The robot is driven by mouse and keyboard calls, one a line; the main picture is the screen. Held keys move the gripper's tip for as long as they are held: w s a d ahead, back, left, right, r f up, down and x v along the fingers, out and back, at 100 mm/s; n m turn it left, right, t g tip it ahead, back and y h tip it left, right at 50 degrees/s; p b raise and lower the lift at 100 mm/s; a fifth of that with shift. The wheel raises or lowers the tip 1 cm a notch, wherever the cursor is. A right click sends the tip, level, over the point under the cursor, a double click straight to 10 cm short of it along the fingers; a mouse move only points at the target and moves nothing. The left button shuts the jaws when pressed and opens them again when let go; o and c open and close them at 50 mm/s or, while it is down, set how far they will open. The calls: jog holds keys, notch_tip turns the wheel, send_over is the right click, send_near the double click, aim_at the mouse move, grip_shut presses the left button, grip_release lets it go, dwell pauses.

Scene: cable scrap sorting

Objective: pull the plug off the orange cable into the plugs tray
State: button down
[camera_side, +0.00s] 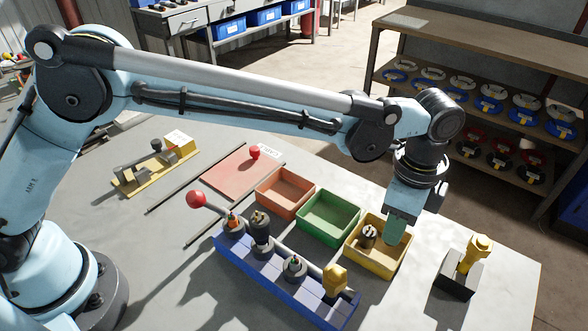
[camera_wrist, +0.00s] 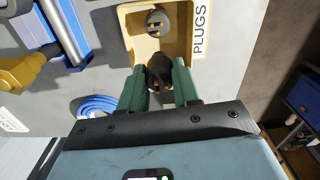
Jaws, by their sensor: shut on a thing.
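The plugs tray (camera_side: 402,266) is a yellow box at the right end of a row of trays; the wrist view shows its rim (camera_wrist: 126,14) beside a PLUGS label. One dark plug (camera_side: 368,236) lies in it, also visible in the wrist view (camera_wrist: 157,22). My gripper (camera_wrist: 159,86) is shut on a second dark plug (camera_wrist: 160,68), at the near side of the tray. In the side view my gripper (camera_side: 397,236) is over the tray's right part and hides the held plug. I cannot make out an orange cable for certain.
An orange-red tray (camera_side: 285,192) and a green tray (camera_side: 328,217) stand left of the plugs tray. A blue rack (camera_side: 270,285) with several upright plugs or cable ends is in front. A yellow piece on a dark block (camera_side: 458,280) stands at right.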

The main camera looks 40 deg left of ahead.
jog(key=shift+d+f, duration=0.2)
jog(key=shift+f, duration=1.9)
jog(key=shift+f, duration=0.6)
jog(key=c, duration=0.7)
grip_release()
jog(key=shift+c, duration=0.2)
jog(key=shift+r, duration=0.1)
jog(key=shift+r, duration=3.4)
jog(key=shift+w+a, duration=0.1)
